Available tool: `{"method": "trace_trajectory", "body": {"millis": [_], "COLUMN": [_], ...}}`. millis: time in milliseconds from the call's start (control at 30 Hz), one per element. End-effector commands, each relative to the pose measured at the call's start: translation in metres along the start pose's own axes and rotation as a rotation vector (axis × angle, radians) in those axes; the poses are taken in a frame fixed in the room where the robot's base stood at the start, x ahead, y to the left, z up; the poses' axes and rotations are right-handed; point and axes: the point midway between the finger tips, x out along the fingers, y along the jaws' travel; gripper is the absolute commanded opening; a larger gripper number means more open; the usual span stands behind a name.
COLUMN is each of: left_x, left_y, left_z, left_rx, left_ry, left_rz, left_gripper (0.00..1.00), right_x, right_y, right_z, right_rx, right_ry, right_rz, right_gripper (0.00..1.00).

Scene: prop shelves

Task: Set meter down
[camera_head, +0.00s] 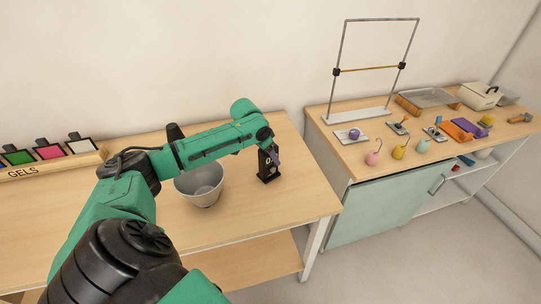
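My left arm reaches across the near wooden table, and my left gripper (268,171) points down over its right part. The gripper is dark and small here, with a dark block-like shape at its end, close to or touching the tabletop. I cannot tell whether this shape is the meter or only the gripper's fingers, nor whether the fingers are open or shut. No thing is clearly recognisable as the meter. My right gripper is not in view.
A grey-white bowl (200,186) stands left of the gripper, below my forearm. A dark upright object (175,131) shows behind the forearm. A GELS rack (55,163) is at left. The right-hand bench (352,156) holds a metal frame, weights and trays. The near table's right front is clear.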

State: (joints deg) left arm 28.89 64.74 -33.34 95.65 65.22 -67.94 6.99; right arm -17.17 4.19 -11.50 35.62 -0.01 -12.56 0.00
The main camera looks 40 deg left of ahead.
Motion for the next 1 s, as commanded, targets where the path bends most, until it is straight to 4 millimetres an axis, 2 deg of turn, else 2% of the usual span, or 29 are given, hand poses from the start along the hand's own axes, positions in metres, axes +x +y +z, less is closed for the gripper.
{"method": "trace_trajectory", "body": {"millis": [333,467,567,800,1000], "left_x": [-0.001,-0.01,-0.027,-0.083,-0.115], "left_y": [0.0,-0.001,-0.001,-0.002,-0.001], "left_z": [0.0,0.0,0.0,0.0,0.0], "left_rx": [0.0,-0.001,0.0,0.001,-0.001], "left_ry": [0.0,0.001,0.001,0.001,-0.001], "left_rz": [0.0,0.0,-0.002,-0.005,-0.001], "left_gripper": [0.75,0.75,0.75,0.75,0.75], "right_x": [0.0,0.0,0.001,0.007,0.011], "right_y": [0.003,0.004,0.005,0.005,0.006], "right_z": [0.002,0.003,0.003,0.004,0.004], "right_rx": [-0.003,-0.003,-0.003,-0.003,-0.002], "right_ry": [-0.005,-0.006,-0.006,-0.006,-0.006], "right_rz": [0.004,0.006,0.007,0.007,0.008], "right_gripper": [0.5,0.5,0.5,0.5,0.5]}}
